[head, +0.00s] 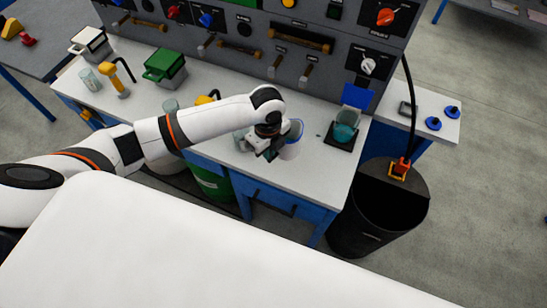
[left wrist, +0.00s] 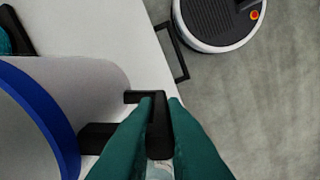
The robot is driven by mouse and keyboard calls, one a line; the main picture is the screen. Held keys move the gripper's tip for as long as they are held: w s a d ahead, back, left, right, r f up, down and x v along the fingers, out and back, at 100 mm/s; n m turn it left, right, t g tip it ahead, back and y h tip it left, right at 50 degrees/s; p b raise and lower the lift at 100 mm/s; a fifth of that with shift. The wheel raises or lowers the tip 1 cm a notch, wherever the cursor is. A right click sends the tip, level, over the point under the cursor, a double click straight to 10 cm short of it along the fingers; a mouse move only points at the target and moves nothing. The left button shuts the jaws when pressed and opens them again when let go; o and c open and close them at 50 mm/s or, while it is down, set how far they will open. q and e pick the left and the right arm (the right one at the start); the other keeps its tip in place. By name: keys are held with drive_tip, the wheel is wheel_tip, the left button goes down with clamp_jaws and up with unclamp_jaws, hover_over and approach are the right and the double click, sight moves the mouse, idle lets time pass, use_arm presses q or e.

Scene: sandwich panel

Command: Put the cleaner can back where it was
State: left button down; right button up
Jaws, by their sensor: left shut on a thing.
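The cleaner can, white with a blue rim (head: 290,151), is at the front of the white workbench. It is large at the left of the left wrist view (left wrist: 85,75), with a black handle on its side. My left gripper (head: 268,150) is beside the can, partly hiding it in the head view. In the left wrist view its green fingers (left wrist: 158,125) are shut on the black handle. I cannot tell whether the can's base touches the bench. My right gripper is not in view.
A teal vessel (head: 344,132) stands on a black mat right of the can. A grey panel with switches (head: 235,25) rises behind the bench. A green box (head: 165,65) stands left. A black bin (head: 380,210) stands on the floor at the bench's right end.

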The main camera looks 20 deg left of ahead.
sight(269, 161)
use_arm(q)
drive_tip(key=shift+f, duration=2.9)
drive_tip(key=shift+f, duration=0.1)
drive_tip(key=c, duration=1.5)
unclamp_jaws()
drive_tip(key=shift+p, duration=0.3)
wheel_tip(269, 161, up, 12)
drive_tip(key=shift+r+b, duration=0.15)
drive_tip(key=shift+b, duration=0.35)
